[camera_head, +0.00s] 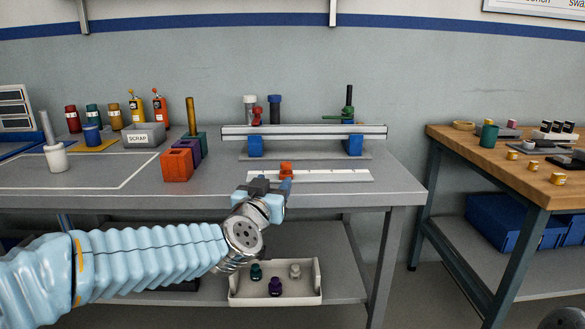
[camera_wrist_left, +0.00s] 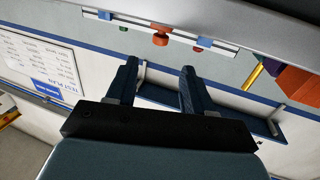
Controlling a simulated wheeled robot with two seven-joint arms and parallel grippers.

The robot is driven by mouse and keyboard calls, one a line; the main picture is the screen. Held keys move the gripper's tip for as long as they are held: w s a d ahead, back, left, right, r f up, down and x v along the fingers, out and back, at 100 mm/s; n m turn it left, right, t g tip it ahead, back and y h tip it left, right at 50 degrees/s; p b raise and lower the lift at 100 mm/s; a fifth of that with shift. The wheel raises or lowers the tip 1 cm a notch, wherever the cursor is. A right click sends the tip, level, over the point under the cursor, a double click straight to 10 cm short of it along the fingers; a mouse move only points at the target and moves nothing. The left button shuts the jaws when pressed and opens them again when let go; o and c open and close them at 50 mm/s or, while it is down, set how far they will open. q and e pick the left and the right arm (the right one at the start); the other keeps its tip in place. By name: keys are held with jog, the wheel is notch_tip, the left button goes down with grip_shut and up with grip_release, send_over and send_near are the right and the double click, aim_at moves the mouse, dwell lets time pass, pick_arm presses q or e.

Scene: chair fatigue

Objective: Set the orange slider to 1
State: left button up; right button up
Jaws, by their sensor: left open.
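The orange slider (camera_head: 286,169) sits on a long white scale strip (camera_head: 335,176) near the front of the grey workbench, left of the strip's middle. The marks on the strip are too small to read. My left gripper (camera_head: 270,188) is at the bench's front edge, just in front of the slider, and hides the left part of the strip. In the left wrist view its two fingers (camera_wrist_left: 159,88) are apart with nothing between them. An orange knob, likely the slider, shows beyond the fingertips (camera_wrist_left: 160,38). My right gripper is not in view.
A raised grey rail (camera_head: 305,132) on blue blocks stands behind the strip. An orange block (camera_head: 177,165) stands left of it. A white bin (camera_head: 275,285) with small bottles is on the lower shelf. A wooden table (camera_head: 500,165) stands to the right. The bench's right front is clear.

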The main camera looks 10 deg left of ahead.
aim_at(284, 168)
pick_arm(q)
jog(key=w, duration=1.2)
jog(key=shift+a+f, duration=0.1)
grip_shut()
